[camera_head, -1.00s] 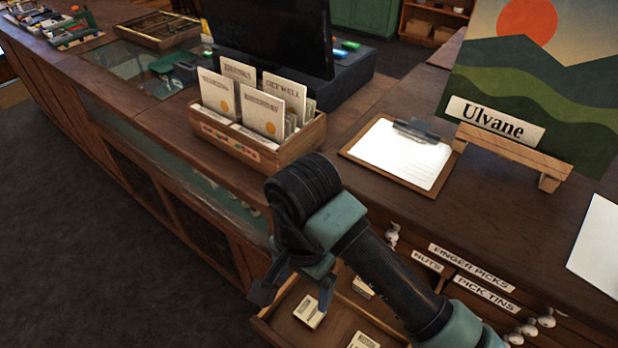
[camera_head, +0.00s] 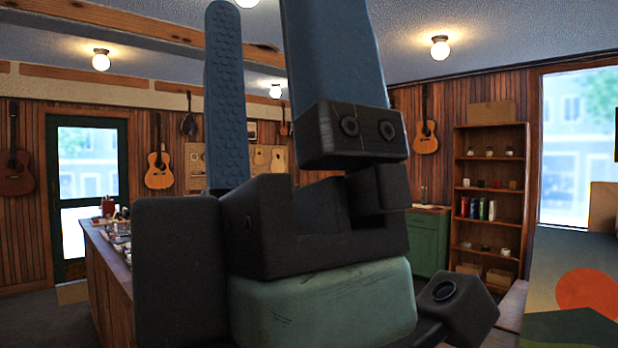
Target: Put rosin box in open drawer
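My gripper (camera_head: 268,40) fills the middle of the view, very close to the camera, with its two blue fingers pointing up. The fingers stand apart with a clear gap, and I see nothing held between them. The right finger runs out of the top of the picture, so its tip is hidden. Neither the rosin box nor the open drawer is in view now.
The long wooden counter (camera_head: 108,275) runs back at the left with small items on it. A wooden shelf (camera_head: 490,200) and a green cabinet (camera_head: 428,243) stand at the back right. A landscape picture (camera_head: 575,290) is close at the lower right.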

